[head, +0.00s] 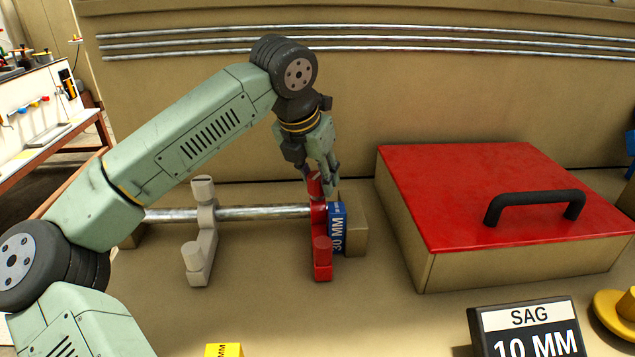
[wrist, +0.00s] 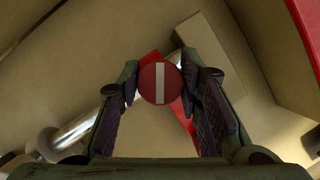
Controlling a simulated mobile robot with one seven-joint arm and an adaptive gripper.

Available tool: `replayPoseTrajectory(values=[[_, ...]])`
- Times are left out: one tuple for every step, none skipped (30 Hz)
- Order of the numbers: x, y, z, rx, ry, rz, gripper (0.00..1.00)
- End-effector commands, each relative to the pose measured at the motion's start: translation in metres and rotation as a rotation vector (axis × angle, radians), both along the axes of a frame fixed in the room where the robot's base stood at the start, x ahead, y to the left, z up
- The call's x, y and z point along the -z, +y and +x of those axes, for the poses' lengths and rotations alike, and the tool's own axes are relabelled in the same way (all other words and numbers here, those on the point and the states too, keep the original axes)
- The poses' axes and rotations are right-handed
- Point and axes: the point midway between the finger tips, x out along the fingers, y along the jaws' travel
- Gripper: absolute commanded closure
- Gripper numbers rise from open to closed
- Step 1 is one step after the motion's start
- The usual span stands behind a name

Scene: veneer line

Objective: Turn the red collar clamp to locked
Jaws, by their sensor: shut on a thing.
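The red collar clamp (head: 320,225) sits on a steel rod (head: 262,212) at its right end, against a blue block marked 30 MM (head: 337,230). Its lower arm ends in a red cylindrical knob toward the front. My gripper (head: 322,182) reaches down from above to the clamp's upper end and is shut on it. In the wrist view a round red knob with a white bar (wrist: 160,83) sits between my fingertips. The fingers partly cover the clamp's upper part in the head view.
A white collar clamp (head: 203,238) sits further left on the rod. A red-topped box with a black handle (head: 490,190) stands close on the right. A SAG 10 MM sign (head: 528,328) and a yellow object (head: 618,312) are at the front right.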

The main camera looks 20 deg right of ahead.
Motion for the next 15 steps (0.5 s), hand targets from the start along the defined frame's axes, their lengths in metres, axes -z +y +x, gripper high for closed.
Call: replayPoseTrajectory(values=[[0.0007,0.0005,0.0005,0.041,0.001,-0.001,0.96],[0.0003,0.0005,0.0008,0.069,0.000,-0.001,0.96],[0.0000,0.0004,0.0006,0.108,0.001,-0.002,0.96],[-0.0003,0.0003,0.0005,0.136,0.001,-0.002,0.96],[-0.0005,0.0004,0.0007,0.164,0.000,-0.002,0.96],[-0.0007,0.0003,0.0006,0.202,0.001,-0.003,0.96],[-0.0009,0.0004,0.0007,0.230,0.001,-0.002,0.96],[-0.0010,0.0004,0.0007,0.259,0.001,-0.001,0.96],[-0.0012,0.0003,0.0004,0.298,0.001,-0.001,0.96],[-0.0014,0.0003,0.0007,0.326,0.002,-0.001,0.96],[-0.0015,0.0003,0.0008,0.354,0.002,-0.002,0.96],[-0.0015,0.0001,0.0005,0.392,0.002,-0.002,0.96],[-0.0016,0.0001,0.0004,0.421,0.002,-0.002,0.96],[-0.0017,0.0000,0.0006,0.449,0.002,-0.002,0.96],[-0.0019,0.0000,0.0006,0.488,0.002,-0.002,0.96]])
